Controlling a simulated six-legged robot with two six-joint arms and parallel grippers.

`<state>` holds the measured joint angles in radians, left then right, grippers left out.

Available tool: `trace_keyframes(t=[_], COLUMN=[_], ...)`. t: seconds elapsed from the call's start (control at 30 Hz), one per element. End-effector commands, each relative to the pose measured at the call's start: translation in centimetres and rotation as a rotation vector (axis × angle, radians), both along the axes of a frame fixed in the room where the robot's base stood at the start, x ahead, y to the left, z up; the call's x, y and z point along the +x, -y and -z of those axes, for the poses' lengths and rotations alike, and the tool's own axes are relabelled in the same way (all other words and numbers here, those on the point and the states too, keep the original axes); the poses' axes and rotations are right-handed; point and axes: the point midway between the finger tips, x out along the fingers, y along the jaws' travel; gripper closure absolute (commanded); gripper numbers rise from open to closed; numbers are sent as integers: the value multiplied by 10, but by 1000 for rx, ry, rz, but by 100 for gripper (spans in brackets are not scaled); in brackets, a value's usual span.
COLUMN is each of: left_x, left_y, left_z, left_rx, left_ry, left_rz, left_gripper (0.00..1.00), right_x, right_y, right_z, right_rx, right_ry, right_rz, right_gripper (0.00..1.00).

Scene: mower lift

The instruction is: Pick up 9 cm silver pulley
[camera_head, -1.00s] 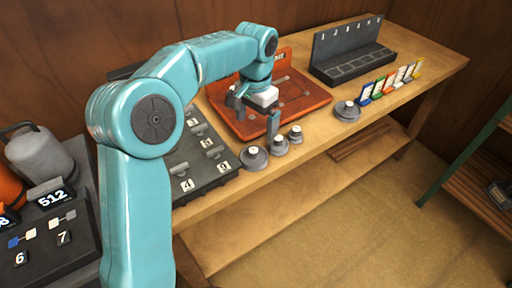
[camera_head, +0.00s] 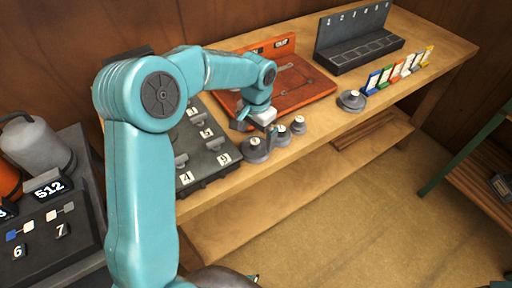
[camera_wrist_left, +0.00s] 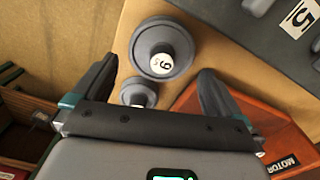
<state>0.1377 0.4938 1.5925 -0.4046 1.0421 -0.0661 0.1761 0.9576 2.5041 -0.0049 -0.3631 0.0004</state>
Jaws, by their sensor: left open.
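A row of grey pulleys stands along the front of the wooden bench. The largest pulley (camera_head: 255,150) is at the left, a middle one (camera_head: 281,137) is beside it, and a small one (camera_head: 298,126) is at the right. My left gripper (camera_head: 256,130) is open just above and behind the largest pulley. In the left wrist view the largest pulley (camera_wrist_left: 163,38), with a white label that seems to read 9, lies ahead between the spread fingers (camera_wrist_left: 158,70). A smaller pulley (camera_wrist_left: 138,94) is partly hidden by the gripper body. My right gripper is not in view.
A dark panel with numbered tags (camera_head: 208,170) lies left of the pulleys. An orange tray (camera_head: 310,98) is behind them. Another grey pulley (camera_head: 351,101) and several coloured cards (camera_head: 398,72) stand further right. A black numbered rack (camera_head: 355,45) is at the back.

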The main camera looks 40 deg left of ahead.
Motion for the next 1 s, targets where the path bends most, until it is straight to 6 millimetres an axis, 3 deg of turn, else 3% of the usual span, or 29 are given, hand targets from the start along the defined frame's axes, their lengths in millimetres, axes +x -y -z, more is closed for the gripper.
trace_keyframes(t=[0.3, 0.6, 0.73, 0.77, 1.0], left_x=[1, 2, 2, 2, 1], left_y=[-2, -2, -2, -2, -2], left_z=[45, 51, 51, 51, 51], left_rx=[-1, 0, 0, -1, -1], left_ry=[-3, 0, 0, 0, -2], left_rz=[0, -1, -1, -1, -1], left_gripper=[0, 0, 42, 48, 48], right_x=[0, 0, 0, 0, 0], right_y=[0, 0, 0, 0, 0], right_z=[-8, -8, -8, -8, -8], right_rx=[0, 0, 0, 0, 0], right_ry=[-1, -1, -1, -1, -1], right_rz=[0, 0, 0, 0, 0], right_gripper=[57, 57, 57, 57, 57])
